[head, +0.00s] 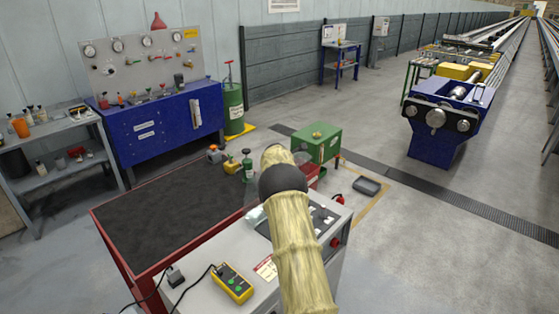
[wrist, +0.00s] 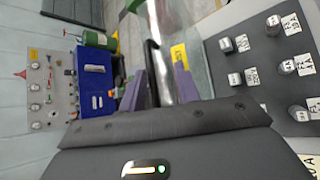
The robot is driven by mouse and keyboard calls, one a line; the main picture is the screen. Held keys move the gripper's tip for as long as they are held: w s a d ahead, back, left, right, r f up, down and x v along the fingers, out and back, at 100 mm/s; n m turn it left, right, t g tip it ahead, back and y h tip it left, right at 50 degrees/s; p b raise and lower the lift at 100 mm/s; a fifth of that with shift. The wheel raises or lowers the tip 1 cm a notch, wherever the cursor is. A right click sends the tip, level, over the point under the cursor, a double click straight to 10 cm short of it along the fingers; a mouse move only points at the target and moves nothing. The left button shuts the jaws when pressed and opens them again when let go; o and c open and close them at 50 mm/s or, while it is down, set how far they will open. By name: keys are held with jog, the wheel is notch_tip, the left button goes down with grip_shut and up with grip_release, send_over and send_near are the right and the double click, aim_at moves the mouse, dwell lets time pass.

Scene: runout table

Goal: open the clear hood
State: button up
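In the wrist view the two purple fingers of my gripper (wrist: 165,85) stand apart, with a pale shiny bar (wrist: 157,35) running between them. Whether the fingers press on the bar is not clear. A faint see-through sheet, which looks like part of the clear hood (wrist: 208,55), shows just right of the fingers, beside the dark control panel (wrist: 252,62) with its labelled knobs. In the head view my forearm and dark wrist hide the gripper and most of the hood. The control panel (head: 318,222) partly shows to the right of my arm on a grey cabinet (head: 215,268).
A red-framed bench with a dark top (head: 165,215) adjoins the cabinet at left. A yellow pendant (head: 232,283) with a cable lies on the cabinet. A green box (head: 317,142) and small bottles (head: 247,165) stand beyond my arm.

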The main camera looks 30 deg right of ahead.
jog(key=b+v, duration=0.5)
jog(key=v, duration=1.1)
jog(key=shift+a+b, duration=0.15)
jog(key=shift+b, duration=0.25)
jog(key=shift+r, duration=0.1)
jog(key=s+a+f+m+g+y, duration=0.2)
jog(key=s+a+f+m, duration=0.2)
jog(key=s, duration=0.7)
jog(key=s+a+f+m+g+y, duration=0.2)
jog(key=s+a+f+m, duration=0.3)
jog(key=s+a+m, duration=0.3)
jog(key=s+a+f+m+g+y, duration=0.1)
jog(key=s+a+f+m+y, duration=0.2)
jog(key=s+a, duration=0.9)
jog(key=s+f+m, duration=0.2)
jog(key=s+m, duration=0.2)
jog(key=shift+a+g, duration=0.35)
jog(key=shift+g, duration=0.05)
